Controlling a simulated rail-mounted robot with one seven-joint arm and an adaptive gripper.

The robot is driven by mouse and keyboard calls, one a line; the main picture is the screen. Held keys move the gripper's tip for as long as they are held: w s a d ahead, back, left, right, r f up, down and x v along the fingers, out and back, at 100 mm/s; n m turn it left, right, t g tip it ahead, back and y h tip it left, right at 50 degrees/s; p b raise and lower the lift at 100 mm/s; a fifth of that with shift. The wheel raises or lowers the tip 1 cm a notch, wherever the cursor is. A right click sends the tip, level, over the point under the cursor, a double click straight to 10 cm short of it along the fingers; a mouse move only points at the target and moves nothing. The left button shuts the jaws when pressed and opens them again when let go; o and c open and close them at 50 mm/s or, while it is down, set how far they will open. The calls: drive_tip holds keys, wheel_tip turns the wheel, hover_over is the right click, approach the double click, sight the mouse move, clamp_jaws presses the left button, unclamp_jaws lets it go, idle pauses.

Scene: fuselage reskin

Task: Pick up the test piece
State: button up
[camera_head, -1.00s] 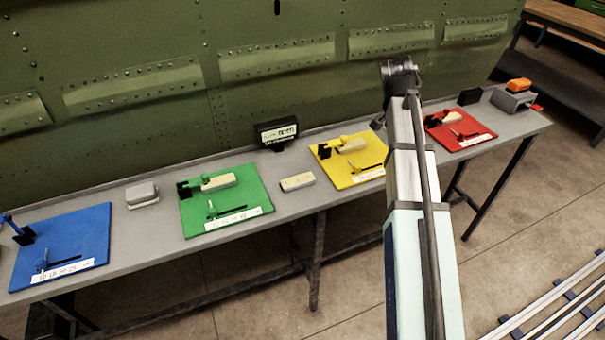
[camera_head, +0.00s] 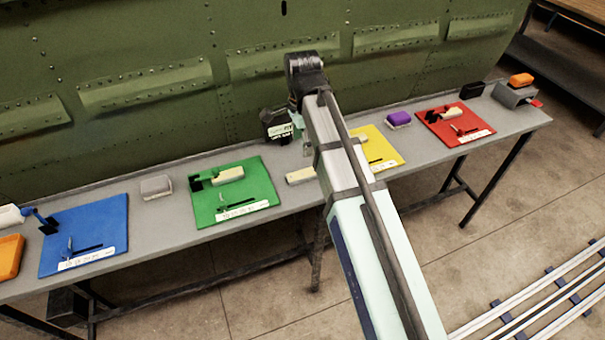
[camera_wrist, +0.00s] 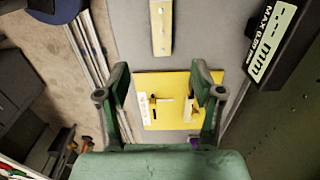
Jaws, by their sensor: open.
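A loose cream block (camera_head: 301,175), which looks like the test piece, lies on the grey bench between the green and yellow boards, partly behind my arm. In the wrist view, the cream block (camera_wrist: 161,27) is at the top centre, beyond my fingertips. My gripper (camera_wrist: 159,68) is open and empty, its two green fingers spread over the yellow board (camera_wrist: 178,80). It does not touch the block. Other cream pieces sit on the green board (camera_head: 259,183) and the red board (camera_head: 478,133).
A black gauge with a display (camera_wrist: 272,40) stands right of the block in the wrist view. A blue board (camera_head: 105,215), a grey block (camera_head: 156,186), a purple block (camera_head: 399,118) and a grey box (camera_head: 512,95) are on the bench. The green riveted panel (camera_head: 180,60) rises behind.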

sight(302, 174)
drive_tip(key=shift+w+f+p, duration=0.2)
drive_tip(key=shift+f+p, duration=1.6)
drive_tip(key=shift+f, duration=4.6)
drive_tip(key=c, duration=1.3)
